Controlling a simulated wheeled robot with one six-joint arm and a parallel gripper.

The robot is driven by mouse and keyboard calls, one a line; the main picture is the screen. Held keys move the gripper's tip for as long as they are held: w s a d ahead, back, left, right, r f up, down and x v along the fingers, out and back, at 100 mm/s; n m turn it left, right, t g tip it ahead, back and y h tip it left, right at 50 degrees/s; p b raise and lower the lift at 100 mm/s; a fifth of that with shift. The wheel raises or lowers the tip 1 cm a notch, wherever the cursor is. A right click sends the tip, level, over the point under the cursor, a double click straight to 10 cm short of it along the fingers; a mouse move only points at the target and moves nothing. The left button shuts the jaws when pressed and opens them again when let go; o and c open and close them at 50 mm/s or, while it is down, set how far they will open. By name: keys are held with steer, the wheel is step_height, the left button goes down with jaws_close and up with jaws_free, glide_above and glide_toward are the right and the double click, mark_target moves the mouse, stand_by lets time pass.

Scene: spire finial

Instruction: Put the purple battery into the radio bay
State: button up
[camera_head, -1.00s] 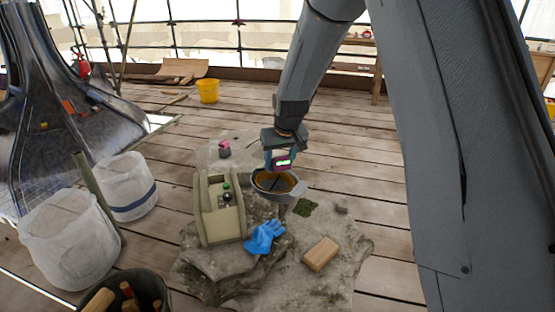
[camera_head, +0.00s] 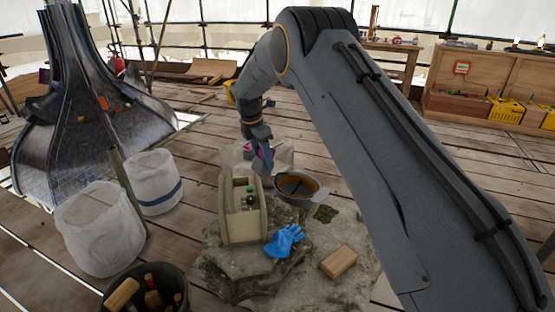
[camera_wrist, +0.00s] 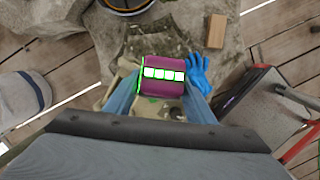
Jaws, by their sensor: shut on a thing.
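The purple battery (camera_wrist: 163,76), with a row of bright green-edged white lights, is between my gripper's blue fingers in the wrist view. My gripper (camera_head: 264,162) is shut on it and hangs over the stone slab, behind the radio in the head view. The battery is mostly hidden by the fingers there. The beige box that looks like the radio (camera_head: 238,226) stands upright on the slab, with a green and a black knob in its recess. Beige parts show behind the battery in the wrist view, but the bay is not clear there.
A round dark pan (camera_head: 306,197) stands right of the radio. A blue glove (camera_head: 285,240) and a wooden block (camera_head: 339,261) lie in front. A pink item (camera_head: 247,151) sits behind the radio. White tubs (camera_head: 100,232) and a tool bucket (camera_head: 148,292) stand left.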

steer(key=w+a+n+t+y+p, duration=0.1)
steer(key=w+a+n+t+y, duration=0.2)
steer(key=a+n, duration=0.6)
steer(key=shift+a+f+n+t, duration=0.15)
steer(key=shift+a+n+t, duration=0.15)
steer(key=shift+n+t, duration=1.35)
steer(key=shift+n+g+p, duration=0.45)
steer(key=shift+f+b, duration=1.4)
steer(key=shift+f, duration=1.5)
steer(key=shift+p, duration=0.75)
steer(key=shift+f+b, duration=1.2)
steer(key=shift+f, duration=0.85)
steer(key=o, duration=1.4)
